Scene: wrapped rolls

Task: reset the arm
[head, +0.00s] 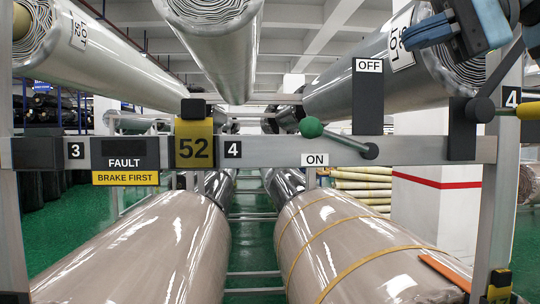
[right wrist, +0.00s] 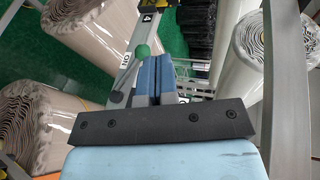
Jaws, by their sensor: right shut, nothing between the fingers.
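My right gripper (head: 428,32) is at the top right of the head view, with its blue fingers together and nothing between them. In the right wrist view its fingers (right wrist: 155,72) are closed side by side. A lever with a green ball knob (head: 311,128) is mounted on the grey rail. Its rod (head: 342,140) slopes up to the left from a dark pivot (head: 370,151), and the knob sits above the ON label (head: 315,159). The OFF label (head: 368,65) is higher, on a dark plate. The knob also shows in the right wrist view (right wrist: 142,51), clear of the fingers. My left gripper is not in view.
The grey rail (head: 270,150) crosses the front, bearing a FAULT sign (head: 124,162) and a yellow 52 tag (head: 194,143). Large wrapped rolls (head: 350,245) lie below and above it. A second lever with a yellow handle (head: 528,111) is at the right, below my gripper.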

